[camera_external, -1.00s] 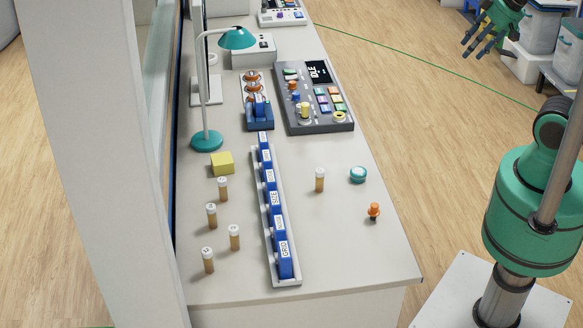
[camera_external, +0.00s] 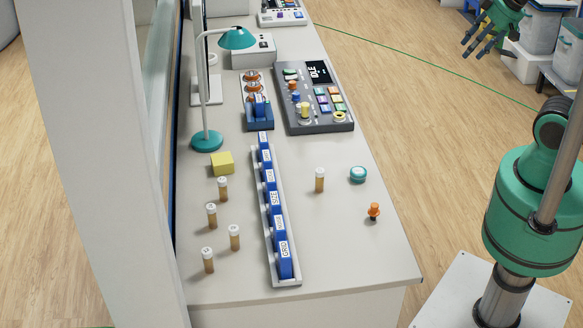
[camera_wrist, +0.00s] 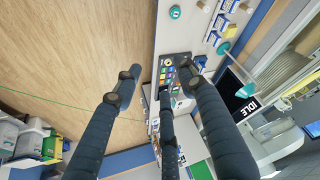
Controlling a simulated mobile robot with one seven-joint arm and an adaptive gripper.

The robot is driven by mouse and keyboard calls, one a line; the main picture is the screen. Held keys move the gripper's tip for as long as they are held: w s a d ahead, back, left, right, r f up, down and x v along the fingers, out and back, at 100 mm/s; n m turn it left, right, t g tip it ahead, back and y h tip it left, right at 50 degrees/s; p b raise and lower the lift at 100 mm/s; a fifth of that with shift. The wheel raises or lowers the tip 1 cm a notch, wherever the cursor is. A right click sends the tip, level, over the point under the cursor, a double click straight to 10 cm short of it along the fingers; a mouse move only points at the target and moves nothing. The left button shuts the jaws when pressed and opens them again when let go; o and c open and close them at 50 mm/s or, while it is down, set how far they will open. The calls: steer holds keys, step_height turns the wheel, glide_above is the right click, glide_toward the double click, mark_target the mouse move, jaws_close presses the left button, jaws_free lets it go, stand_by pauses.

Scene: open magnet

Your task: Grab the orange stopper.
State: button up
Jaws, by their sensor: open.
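The orange stopper (camera_external: 374,210) stands upright near the right edge of the white bench (camera_external: 345,250), small with a dark lower part. I cannot make it out in the wrist view. My gripper (camera_external: 480,42) is at the top right of the external view, out over the floor and far from the stopper. In the wrist view my gripper (camera_wrist: 160,78) has its dark fingers spread apart, with nothing between them.
A teal-and-white round container (camera_external: 358,174) and a capped vial (camera_external: 320,180) stand near the stopper. A long rack (camera_external: 257,205) of blue boxes lies to its left. A control panel (camera_external: 314,98) and teal lamp (camera_external: 207,141) stand farther back. Bench around the stopper is clear.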

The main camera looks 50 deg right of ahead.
steer(key=shift+w, duration=0.1)
steer(key=shift+c, duration=0.2)
steer(key=n+g+p, duration=0.1)
steer(key=n+g, duration=0.5)
steer(key=n, duration=0.2)
glide_above(376, 205)
step_height(376, 205, down, 35)
steer(key=shift+r, duration=0.1)
steer(key=shift+f+b, duration=0.55)
steer(key=shift+f, duration=3.75)
